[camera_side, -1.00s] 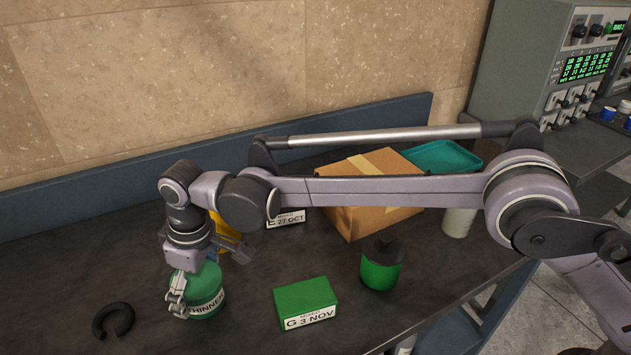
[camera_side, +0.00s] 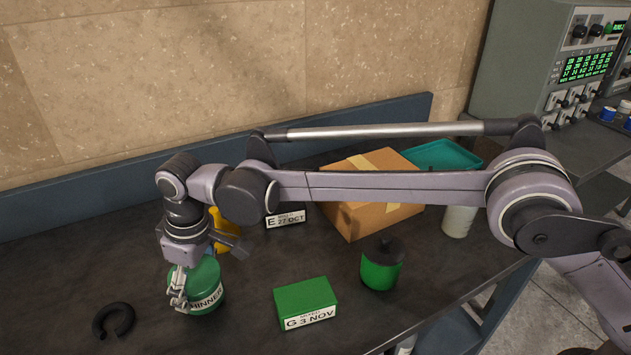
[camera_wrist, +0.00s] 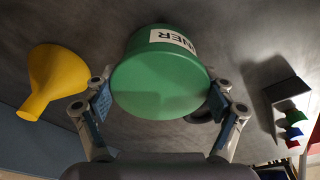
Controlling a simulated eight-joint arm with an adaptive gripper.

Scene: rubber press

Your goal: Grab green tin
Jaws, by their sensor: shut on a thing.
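The green tin (camera_side: 207,290) with a white label ending in "HINNER" stands on the dark bench at the left in the side view. In the wrist view the green tin (camera_wrist: 160,85) fills the middle, its flat green top facing the camera. My gripper (camera_side: 187,288) is around the tin from above. In the wrist view my gripper (camera_wrist: 157,100) has one finger on each side of the tin, with the blue pads against or very near its sides. The far finger is hidden in the side view.
A green box (camera_side: 306,302) labelled "G 3 NOV" and a green jar with a black top (camera_side: 381,265) stand to the right. A black ring (camera_side: 113,320) lies at left. A yellow funnel (camera_wrist: 50,80) is beside the tin. A cardboard box (camera_side: 370,190) stands behind.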

